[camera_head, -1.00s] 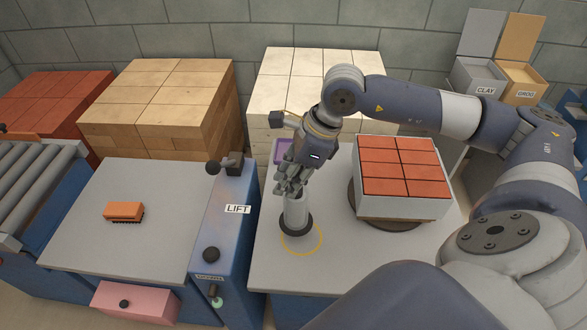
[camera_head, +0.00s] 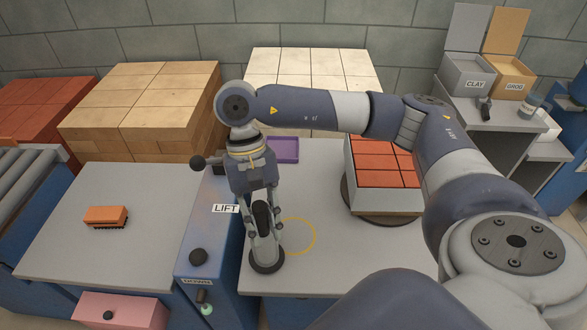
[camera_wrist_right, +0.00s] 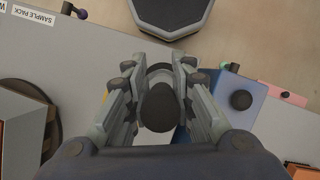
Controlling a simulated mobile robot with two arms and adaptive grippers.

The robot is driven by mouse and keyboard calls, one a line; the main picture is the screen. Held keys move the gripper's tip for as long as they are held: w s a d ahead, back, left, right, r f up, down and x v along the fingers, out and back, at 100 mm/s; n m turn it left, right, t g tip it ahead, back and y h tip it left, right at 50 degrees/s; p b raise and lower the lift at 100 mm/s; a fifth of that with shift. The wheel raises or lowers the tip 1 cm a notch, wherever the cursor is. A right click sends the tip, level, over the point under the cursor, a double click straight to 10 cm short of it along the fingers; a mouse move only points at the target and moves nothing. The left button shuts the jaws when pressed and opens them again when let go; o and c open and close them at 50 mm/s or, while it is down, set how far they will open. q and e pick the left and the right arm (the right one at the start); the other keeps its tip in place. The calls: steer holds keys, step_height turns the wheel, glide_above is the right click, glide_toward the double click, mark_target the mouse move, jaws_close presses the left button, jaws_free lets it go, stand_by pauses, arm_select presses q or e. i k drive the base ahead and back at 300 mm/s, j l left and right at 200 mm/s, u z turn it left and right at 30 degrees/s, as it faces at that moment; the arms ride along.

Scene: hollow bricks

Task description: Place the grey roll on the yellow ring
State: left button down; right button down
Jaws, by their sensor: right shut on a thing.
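The grey roll (camera_head: 264,248) is a pale cylinder with a dark lower rim, near the front left edge of the right-hand table. My right gripper (camera_head: 263,228) points down and is shut on it, a finger on each side. Whether its base touches the table I cannot tell. The yellow ring (camera_head: 314,236) is a thin outline on the grey tabletop, just right of the roll and a little farther back. In the right wrist view a dark rounded end (camera_wrist_right: 159,107) shows between the fingers. My left gripper is not in view.
The blue LIFT housing (camera_head: 207,235) with knobs stands close left of the roll. Red bricks (camera_head: 377,179) sit on a round stand at right. A purple tray (camera_head: 284,150) lies behind. An orange brush (camera_head: 106,216) is on the left table. Table around the ring is clear.

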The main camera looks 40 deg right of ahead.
mark_target(295, 236)
steer(key=j+z, duration=0.1)
steer(key=z, duration=0.4)
steer(key=j+z, duration=0.1)
steer(key=z, duration=0.4)
steer(key=j+z, duration=0.15)
steer(key=z, duration=0.3)
steer(key=k+j, duration=0.1)
steer(key=j, duration=0.3)
steer(key=k+j, duration=0.1)
steer(key=j, duration=0.25)
steer(key=k+j, duration=0.1)
steer(key=j, duration=0.3)
steer(key=k+j, duration=0.1)
steer(key=j, duration=0.25)
steer(key=i+j, duration=0.25)
steer(key=i, duration=0.2)
